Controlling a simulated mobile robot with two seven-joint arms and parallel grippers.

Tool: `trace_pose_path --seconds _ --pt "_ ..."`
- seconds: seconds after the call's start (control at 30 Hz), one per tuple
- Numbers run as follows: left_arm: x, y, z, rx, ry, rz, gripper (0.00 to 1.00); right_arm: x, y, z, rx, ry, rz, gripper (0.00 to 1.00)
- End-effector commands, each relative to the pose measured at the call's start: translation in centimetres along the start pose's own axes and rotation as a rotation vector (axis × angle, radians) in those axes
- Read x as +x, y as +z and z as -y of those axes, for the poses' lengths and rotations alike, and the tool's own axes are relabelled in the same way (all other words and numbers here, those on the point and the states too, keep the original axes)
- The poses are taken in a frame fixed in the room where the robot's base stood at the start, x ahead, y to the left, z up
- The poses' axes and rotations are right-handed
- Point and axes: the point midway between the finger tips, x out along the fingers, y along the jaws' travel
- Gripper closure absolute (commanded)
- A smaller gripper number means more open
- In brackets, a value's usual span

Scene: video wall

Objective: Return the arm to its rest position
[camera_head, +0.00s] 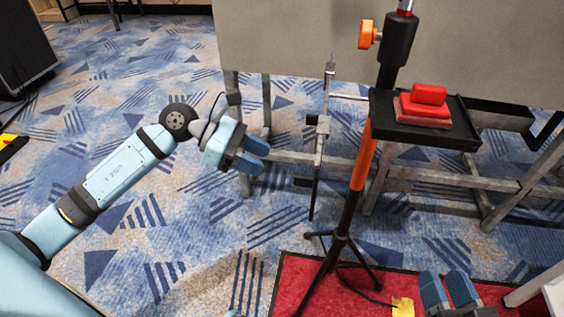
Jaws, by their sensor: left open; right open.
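My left arm (119,179) is light blue and reaches in from the left side. Its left gripper (254,156) is open and empty, out over the patterned carpet and in front of the metal frame. My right gripper (449,290) is at the bottom right edge. Its two blue fingers are apart and nothing is between them. Most of the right arm is out of view.
A tripod stand (365,150) with an orange section stands right of the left gripper. Its black tray (455,137) holds red blocks (425,107). Behind is a grey panel (290,40) on a metal frame. A red mat (300,280) lies below.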

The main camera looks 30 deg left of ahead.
Motion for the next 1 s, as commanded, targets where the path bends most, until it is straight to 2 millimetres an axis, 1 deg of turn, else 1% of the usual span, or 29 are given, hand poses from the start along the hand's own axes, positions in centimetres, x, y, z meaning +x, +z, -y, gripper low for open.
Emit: trace_pose_path --seconds 0.03,0.1,0.2,0.3,0.53,0.6,0.67,0.77,0.83,0.87,0.9,0.97,1.0 --pt "-1.2 0.0 0.0 -0.002 0.001 -0.004 0.56 0.0 -0.5 0.1 -0.001 0.001 -0.007 0.57" --pt "-2.5 0.1 0.0 -0.001 0.001 -0.003 0.56 0.0 -0.8 0.1 -0.002 0.002 -0.020 0.57" --pt "-3.8 0.0 0.0 -0.001 0.001 -0.002 0.56 0.0 -1.2 0.1 -0.004 0.002 -0.034 0.57" --pt "-4.7 0.0 0.0 -0.001 0.000 -0.001 0.56 0.0 -1.4 0.2 -0.005 0.002 -0.043 0.57" --pt "-5.1 0.0 0.0 0.001 -0.001 0.001 0.56 -0.1 -1.4 0.1 -0.006 0.003 -0.048 0.57" --pt "-4.8 0.1 0.2 -0.014 -0.005 0.018 0.56 -0.2 -1.1 0.1 -0.006 0.004 -0.038 0.57" --pt "-4.0 0.6 1.0 -0.062 -0.020 0.071 0.56 -0.2 -1.2 0.1 -0.007 0.004 -0.041 0.57" --pt "-1.8 2.6 3.4 -0.266 -0.078 0.274 0.56 -0.2 -1.6 0.2 -0.007 0.005 -0.052 0.57" --pt "-0.1 4.9 5.5 -0.516 -0.149 0.482 0.56 -0.2 -2.1 0.3 -0.008 0.005 -0.064 0.57" --pt "0.4 5.9 6.3 -0.647 -0.188 0.579 0.56 -0.2 -2.3 0.3 -0.008 0.006 -0.070 0.57" --pt "0.9 7.1 7.2 -0.840 -0.246 0.706 0.56 -0.2 -2.5 0.4 -0.009 0.007 -0.078 0.57" --pt "1.4 8.4 8.1 -1.147 -0.341 0.881 0.56 -0.2 -2.9 0.4 -0.009 0.007 -0.090 0.57" --pt "1.8 8.9 8.5 -1.352 -0.408 0.982 0.56 -0.2 -3.2 0.5 -0.010 0.008 -0.099 0.57"
